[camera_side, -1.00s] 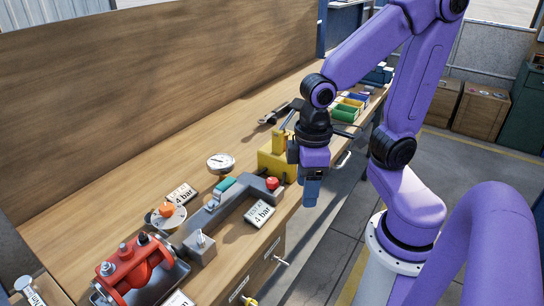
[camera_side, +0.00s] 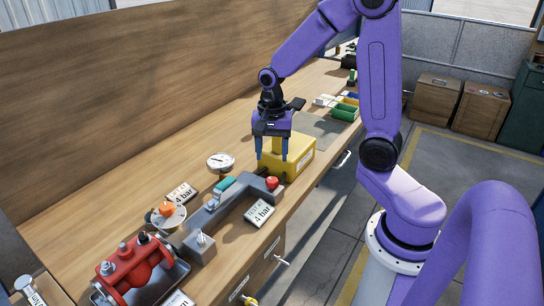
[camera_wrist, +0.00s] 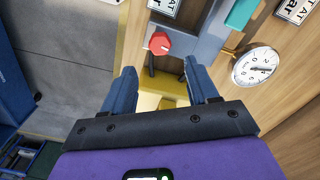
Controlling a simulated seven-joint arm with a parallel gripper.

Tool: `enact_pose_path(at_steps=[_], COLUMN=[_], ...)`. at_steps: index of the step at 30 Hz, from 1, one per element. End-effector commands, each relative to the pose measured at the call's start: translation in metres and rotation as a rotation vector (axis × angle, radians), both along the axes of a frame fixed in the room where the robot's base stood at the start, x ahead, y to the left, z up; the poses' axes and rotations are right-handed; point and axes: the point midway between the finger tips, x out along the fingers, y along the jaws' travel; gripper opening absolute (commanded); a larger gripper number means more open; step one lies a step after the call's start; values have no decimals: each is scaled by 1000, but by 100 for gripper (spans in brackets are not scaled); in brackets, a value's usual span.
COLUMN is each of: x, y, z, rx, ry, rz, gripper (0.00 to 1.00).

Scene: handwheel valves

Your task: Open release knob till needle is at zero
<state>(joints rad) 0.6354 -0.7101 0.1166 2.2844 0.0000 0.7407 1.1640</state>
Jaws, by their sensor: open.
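The red release knob (camera_side: 272,182) sits at the near right end of a dark grey block on the bench. In the wrist view the red knob (camera_wrist: 158,43) shows a white mark and lies just beyond my fingertips. My gripper (camera_side: 271,157) is open and empty, pointing down beside the yellow box, behind the knob; nothing is between its fingers (camera_wrist: 161,72) but the view past them. The white dial gauge (camera_side: 220,161) stands left of the knob. It also shows in the wrist view (camera_wrist: 256,67), with a dark needle too small to read surely.
A yellow box (camera_side: 298,155) stands close by my gripper. A teal part (camera_side: 225,184) lies on the grey block (camera_side: 232,199). An orange-topped round fitting (camera_side: 167,214) and a red clamp-like body (camera_side: 132,265) are further left. "4 bar" cards (camera_side: 260,213) lie nearby.

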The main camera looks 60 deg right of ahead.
Motion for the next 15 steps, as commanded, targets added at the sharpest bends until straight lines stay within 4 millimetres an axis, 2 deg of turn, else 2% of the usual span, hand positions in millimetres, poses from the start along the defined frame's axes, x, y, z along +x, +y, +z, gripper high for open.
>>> enact_pose_path(at_steps=[5, 15], x=[0, -1], y=[0, 0], z=[-10, -45], rx=[-1, -1], ry=[3, 5], rz=[-1, 3], gripper=[59, 59])
